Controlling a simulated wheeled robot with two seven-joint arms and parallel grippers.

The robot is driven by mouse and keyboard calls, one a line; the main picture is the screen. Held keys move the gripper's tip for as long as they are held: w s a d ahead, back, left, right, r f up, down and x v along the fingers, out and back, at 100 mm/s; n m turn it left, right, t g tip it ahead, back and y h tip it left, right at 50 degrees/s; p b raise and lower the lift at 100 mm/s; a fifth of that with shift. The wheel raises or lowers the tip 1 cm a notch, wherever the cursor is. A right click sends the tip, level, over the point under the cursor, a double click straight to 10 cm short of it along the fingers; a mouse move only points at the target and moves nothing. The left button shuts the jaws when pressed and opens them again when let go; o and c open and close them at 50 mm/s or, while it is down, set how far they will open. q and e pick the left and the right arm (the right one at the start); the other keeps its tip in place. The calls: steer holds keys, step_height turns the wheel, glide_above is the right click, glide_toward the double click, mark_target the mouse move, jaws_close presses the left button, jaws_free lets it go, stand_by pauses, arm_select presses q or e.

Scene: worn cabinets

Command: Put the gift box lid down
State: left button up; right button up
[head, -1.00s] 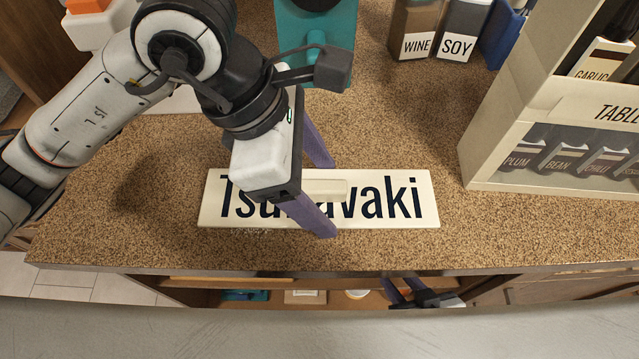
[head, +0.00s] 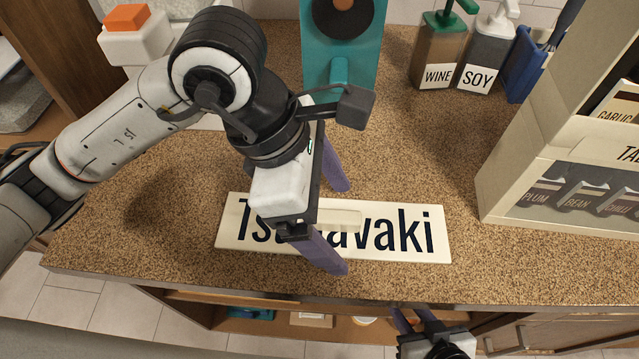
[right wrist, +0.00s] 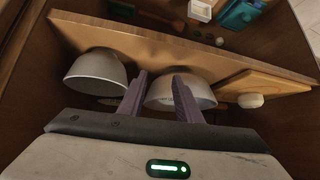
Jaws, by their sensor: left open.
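The gift box lid (head: 435,246) is a flat cream panel with dark lettering that reads partly as "Tsu…vaki". It lies on the speckled counter near the front edge in the head view. A cream handle bar (head: 345,219) rises at its middle. My left gripper (head: 342,229) is above the lid, open, with its purple fingers on either side of the handle bar. The gripper hides part of the lettering. My right gripper (right wrist: 160,80) is low in front of the cabinet, with its fingers apart and nothing between them. It also shows at the head view's bottom edge (head: 407,318).
A cream shelf box (head: 490,200) with bottles stands at right. Wine (head: 437,74) and soy (head: 480,77) dispensers and a teal device (head: 340,75) stand at the back. Two metal bowls, left (right wrist: 95,75) and right (right wrist: 185,93), are in the cabinet before my right gripper.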

arm_select(q)
steer(key=v, duration=1.1)
steer(key=shift+a+r, duration=0.15)
steer(key=shift+r, duration=0.2)
